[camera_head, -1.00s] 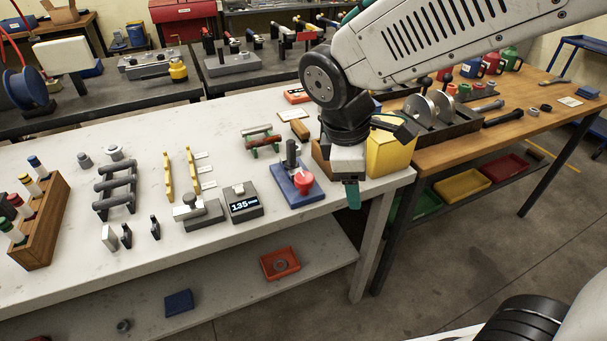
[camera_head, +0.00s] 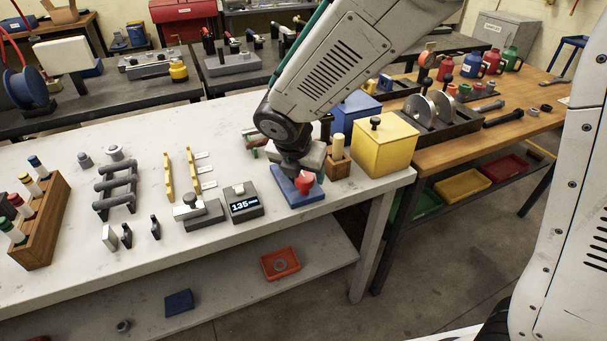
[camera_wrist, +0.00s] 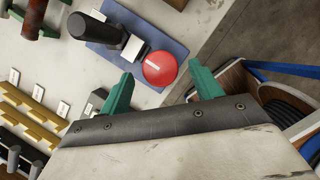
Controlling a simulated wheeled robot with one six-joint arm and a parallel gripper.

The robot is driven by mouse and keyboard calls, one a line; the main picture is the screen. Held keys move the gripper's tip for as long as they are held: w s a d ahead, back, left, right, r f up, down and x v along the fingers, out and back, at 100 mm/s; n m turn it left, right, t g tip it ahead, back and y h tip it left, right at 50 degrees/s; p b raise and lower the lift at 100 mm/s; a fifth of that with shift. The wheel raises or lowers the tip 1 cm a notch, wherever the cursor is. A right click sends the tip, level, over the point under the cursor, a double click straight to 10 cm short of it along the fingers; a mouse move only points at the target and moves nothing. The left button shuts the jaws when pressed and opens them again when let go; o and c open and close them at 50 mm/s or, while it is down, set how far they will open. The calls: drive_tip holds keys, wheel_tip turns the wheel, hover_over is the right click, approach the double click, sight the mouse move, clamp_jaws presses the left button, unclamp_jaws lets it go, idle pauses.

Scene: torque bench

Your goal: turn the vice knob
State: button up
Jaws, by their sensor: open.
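The red vice knob (camera_head: 305,182) with a white line across its top sits at the front of a small vice on a blue base plate (camera_head: 295,199). In the wrist view the round knob (camera_wrist: 160,68) lies between and just beyond my two teal fingertips, apart from both. The vice's dark upright post (camera_wrist: 82,28) and a pale block stand left of it on the blue plate (camera_wrist: 180,47). My gripper (camera_wrist: 163,84) is open and empty. In the head view my wrist hides the back of the vice and most of the fingers.
A grey gauge reading 135 (camera_head: 244,204) stands left of the vice. A wooden block with an upright peg (camera_head: 339,162) and a yellow box (camera_head: 385,148) stand close on its right. The bench's front edge is near the vice.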

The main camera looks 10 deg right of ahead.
drive_tip(key=shift+x, duration=0.85)
drive_tip(key=c, duration=1)
drive_tip(key=shift+o, duration=0.2)
drive_tip(key=shift+m, duration=0.3)
drive_tip(key=m, duration=0.2)
drive_tip(key=m+g+h, duration=0.1)
drive_tip(key=m, duration=0.2)
drive_tip(key=shift+w+a+h, duration=0.15)
drive_tip(key=shift+h, duration=0.15)
drive_tip(key=m+g, duration=0.1)
drive_tip(key=m, duration=0.2)
drive_tip(key=m+g, duration=0.1)
drive_tip(key=m, duration=0.2)
drive_tip(key=shift+w+g+h, duration=0.15)
drive_tip(key=shift+g+h, duration=0.15)
